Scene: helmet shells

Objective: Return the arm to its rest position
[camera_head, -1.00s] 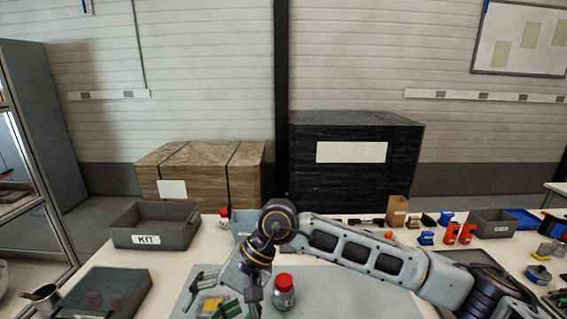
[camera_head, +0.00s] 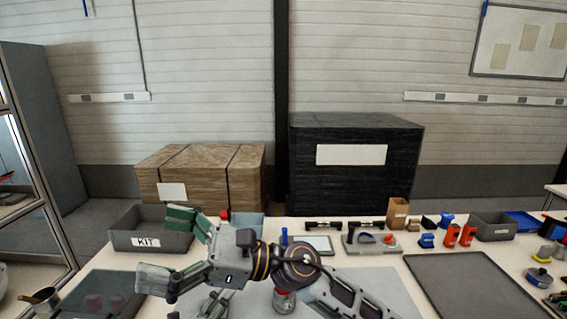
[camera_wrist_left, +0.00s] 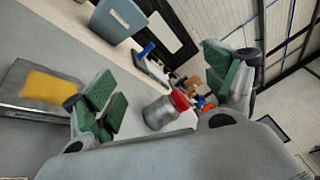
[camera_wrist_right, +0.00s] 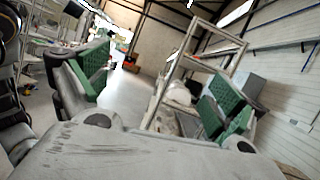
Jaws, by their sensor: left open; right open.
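My right arm reaches in from the lower right in the head view. Its gripper (camera_head: 167,246) points left, with the green-padded fingers spread wide and nothing between them; it is also open and empty in the right wrist view (camera_wrist_right: 160,85). My left gripper (camera_head: 205,304) is low in the head view, partly hidden and cut off by the lower edge. The left wrist view shows it open (camera_wrist_left: 163,90), with a grey red-capped bottle (camera_wrist_left: 160,113) visible between its spread fingers, not gripped. In the head view the bottle (camera_head: 284,302) stands on the grey mat, partly hidden by my right arm.
A grey KIT bin (camera_head: 190,238) stands behind the right gripper at the left, with a blue bin (camera_head: 248,226) to its right. A dark tray (camera_head: 475,290) lies empty at the right. Small red and blue parts (camera_head: 450,236) stand at the back right.

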